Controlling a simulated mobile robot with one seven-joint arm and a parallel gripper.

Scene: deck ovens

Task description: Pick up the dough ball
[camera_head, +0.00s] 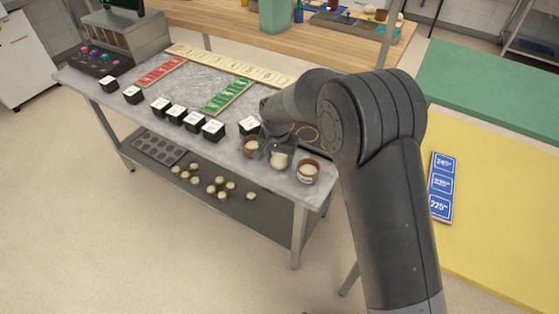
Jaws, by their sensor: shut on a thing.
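A pale dough ball (279,161) is at the front right part of the grey worktop (222,148). My gripper (277,150) is shut on it from above; the fingers are small and partly hidden by the ball and my arm. Whether the ball touches the worktop is hard to tell. A brown bowl with pale contents (250,147) is just left of the ball, and another brown bowl with pale contents (307,172) is just right of it.
A row of black-and-white labelled blocks (194,121) runs along the worktop's front. A green board (228,95) and a red board (160,71) lie behind. A lower shelf (215,180) holds several small round pieces. A yellow table (490,210) with a blue sign (441,187) stands right.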

